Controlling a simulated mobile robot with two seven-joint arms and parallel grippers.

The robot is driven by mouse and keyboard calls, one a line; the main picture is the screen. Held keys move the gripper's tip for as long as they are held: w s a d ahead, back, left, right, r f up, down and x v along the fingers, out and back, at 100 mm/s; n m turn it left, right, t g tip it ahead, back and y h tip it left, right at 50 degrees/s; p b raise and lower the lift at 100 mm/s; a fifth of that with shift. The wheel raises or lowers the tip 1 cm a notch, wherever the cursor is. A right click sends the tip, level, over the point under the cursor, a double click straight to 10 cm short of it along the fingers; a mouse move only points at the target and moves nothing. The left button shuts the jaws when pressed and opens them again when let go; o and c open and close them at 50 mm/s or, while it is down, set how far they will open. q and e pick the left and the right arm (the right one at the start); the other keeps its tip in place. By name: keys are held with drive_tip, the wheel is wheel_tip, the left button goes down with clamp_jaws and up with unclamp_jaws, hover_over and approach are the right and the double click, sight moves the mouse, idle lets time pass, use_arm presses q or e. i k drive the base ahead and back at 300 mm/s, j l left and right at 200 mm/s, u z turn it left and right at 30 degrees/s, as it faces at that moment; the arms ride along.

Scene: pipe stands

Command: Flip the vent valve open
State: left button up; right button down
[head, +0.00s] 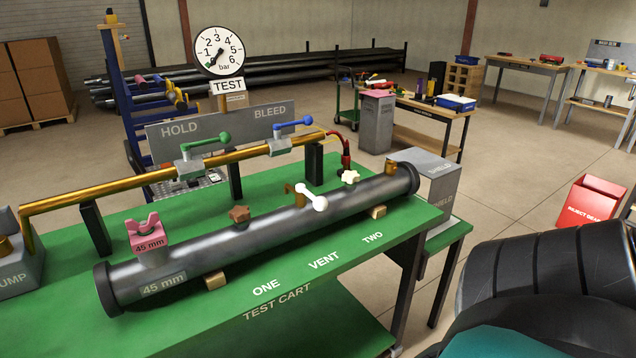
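The vent valve is a white lever (312,198) with a brass stub beside it, on the dark grey pipe (190,250) above the word VENT. The lever slants down toward the front right; whether that is open or shut I cannot tell. The pipe lies on small wooden blocks on the green test cart (300,265). A brown knob (239,214) sits near ONE and a cream star knob (350,177) near TWO. The round gauge (219,52) above the TEST sign has its needle at the lower left, near the low end. Neither gripper is in view.
Behind the pipe, a brass line carries a green HOLD lever (205,142) and a blue BLEED lever (292,126). A pink 45 mm fitting (147,237) stands at the pipe's left end. A grey shield box (430,178) stands at the right end. The cart's front strip is clear.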

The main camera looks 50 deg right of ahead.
sight(320, 204)
drive_tip(key=z, duration=1.65)
